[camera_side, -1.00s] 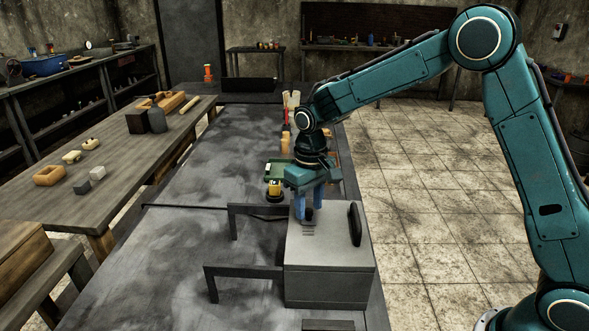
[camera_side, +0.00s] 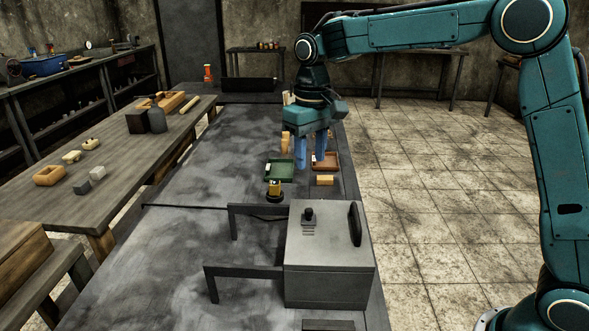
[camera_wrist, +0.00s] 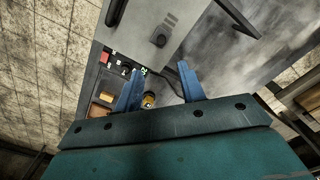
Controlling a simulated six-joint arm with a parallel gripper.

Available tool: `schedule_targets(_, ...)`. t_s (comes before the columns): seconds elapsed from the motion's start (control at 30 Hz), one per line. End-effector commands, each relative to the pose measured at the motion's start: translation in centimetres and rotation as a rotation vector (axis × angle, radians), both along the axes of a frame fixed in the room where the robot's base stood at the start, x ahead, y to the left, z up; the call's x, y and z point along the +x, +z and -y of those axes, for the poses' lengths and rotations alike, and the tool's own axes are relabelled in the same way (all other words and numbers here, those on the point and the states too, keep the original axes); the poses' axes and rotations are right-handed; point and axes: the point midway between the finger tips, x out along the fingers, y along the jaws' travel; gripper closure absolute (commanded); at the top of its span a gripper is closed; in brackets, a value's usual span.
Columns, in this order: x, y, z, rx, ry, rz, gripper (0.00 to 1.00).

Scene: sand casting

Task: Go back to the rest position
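My gripper (camera_side: 313,152) hangs above the dark workbench (camera_side: 215,185), near the trays, with its blue fingers pointing down. The two fingers stand apart with nothing between them, and the wrist view (camera_wrist: 158,90) also shows them spread and empty. The grey metal box (camera_side: 330,262) with a black knob (camera_side: 309,216) and a black side handle (camera_side: 355,223) stands on the bench, below and nearer the camera. The knob also shows in the wrist view (camera_wrist: 158,40). My gripper touches neither.
A green tray (camera_side: 279,170), a reddish-brown tray (camera_side: 331,163), a tan block (camera_side: 324,180) and a small yellow-and-black object (camera_side: 275,190) lie near my gripper. Dark brackets (camera_side: 243,272) stand left of the box. A wooden table (camera_side: 120,180) with blocks is further left.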

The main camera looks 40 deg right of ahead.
Motion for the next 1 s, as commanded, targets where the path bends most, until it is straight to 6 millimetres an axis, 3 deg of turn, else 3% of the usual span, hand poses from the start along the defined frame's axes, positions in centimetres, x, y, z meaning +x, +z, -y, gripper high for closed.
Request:
schedule_targets(0.13,0.0,0.9,0.0,0.0,0.0,0.001,0.61)
schedule_targets(0.67,-0.4,1.4,0.1,0.001,0.0,0.007,0.61)
schedule_targets(0.87,-2.2,2.8,0.6,0.004,-0.001,0.039,0.61)
schedule_targets(1.0,-4.5,4.2,1.2,0.007,0.0,0.078,0.61)
